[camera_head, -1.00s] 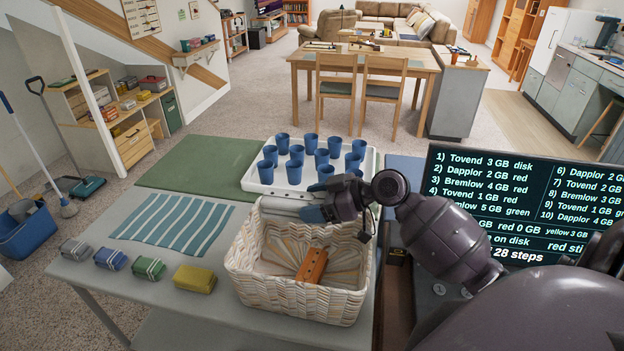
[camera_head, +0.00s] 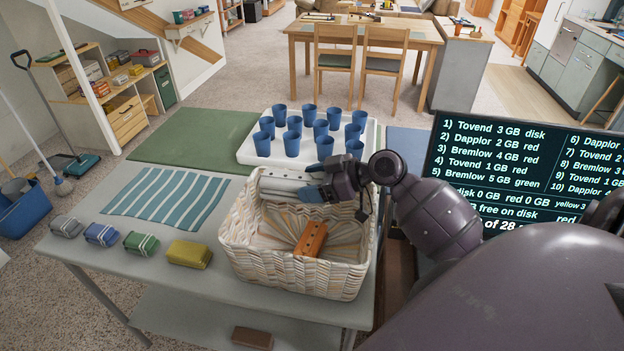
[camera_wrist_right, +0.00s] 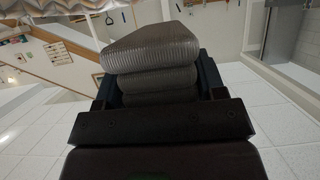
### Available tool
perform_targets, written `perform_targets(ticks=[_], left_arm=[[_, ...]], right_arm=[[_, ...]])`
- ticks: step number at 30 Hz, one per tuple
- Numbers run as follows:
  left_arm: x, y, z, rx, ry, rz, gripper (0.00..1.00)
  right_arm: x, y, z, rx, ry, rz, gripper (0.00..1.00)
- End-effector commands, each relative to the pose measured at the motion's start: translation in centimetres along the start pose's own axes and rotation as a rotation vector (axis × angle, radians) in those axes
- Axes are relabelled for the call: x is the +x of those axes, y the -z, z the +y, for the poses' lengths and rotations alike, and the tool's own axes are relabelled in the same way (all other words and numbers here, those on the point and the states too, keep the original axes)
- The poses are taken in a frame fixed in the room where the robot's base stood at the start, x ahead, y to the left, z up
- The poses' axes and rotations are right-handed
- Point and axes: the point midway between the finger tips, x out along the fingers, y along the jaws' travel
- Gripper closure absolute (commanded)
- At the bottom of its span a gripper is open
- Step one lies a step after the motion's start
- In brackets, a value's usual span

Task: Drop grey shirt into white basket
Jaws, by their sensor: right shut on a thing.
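My right gripper (camera_head: 305,194) is shut on a folded grey ribbed cloth, the grey shirt (camera_wrist_right: 150,45), which fills the jaws in the right wrist view. Whether the shirt touches the basket is unclear. My left gripper is not in view.
Folded grey (camera_head: 66,227), blue (camera_head: 101,235), green (camera_head: 140,243) and yellow (camera_head: 188,254) bundles line the table's left front. A striped cloth (camera_head: 165,200) lies behind them. A white tray (camera_head: 245,150) with several blue cups is behind the basket. A screen (camera_head: 500,170) stands right.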

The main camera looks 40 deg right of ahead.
Motion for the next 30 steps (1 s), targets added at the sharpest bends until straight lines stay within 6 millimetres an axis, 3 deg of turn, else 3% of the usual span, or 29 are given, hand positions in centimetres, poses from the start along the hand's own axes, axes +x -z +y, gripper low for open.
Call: perform_targets(ticks=[11, 12, 17, 26, 30], left_arm=[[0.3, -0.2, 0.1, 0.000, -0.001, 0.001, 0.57], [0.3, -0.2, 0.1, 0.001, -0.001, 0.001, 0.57], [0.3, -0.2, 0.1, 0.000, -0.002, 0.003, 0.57], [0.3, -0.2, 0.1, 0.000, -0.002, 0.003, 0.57], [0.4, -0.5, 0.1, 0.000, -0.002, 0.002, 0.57]], right_arm=[[0.2, -0.6, 0.0, -0.001, -0.001, 0.001, 0.61], [0.2, -0.6, 0.0, 0.000, -0.001, 0.001, 0.32], [0.2, -0.6, 0.0, 0.000, -0.001, 0.001, 0.07], [0.1, -0.7, 0.0, 0.000, -0.001, 0.000, 0.07], [-0.9, -0.8, 0.1, 0.000, -0.002, -0.001, 0.07]])
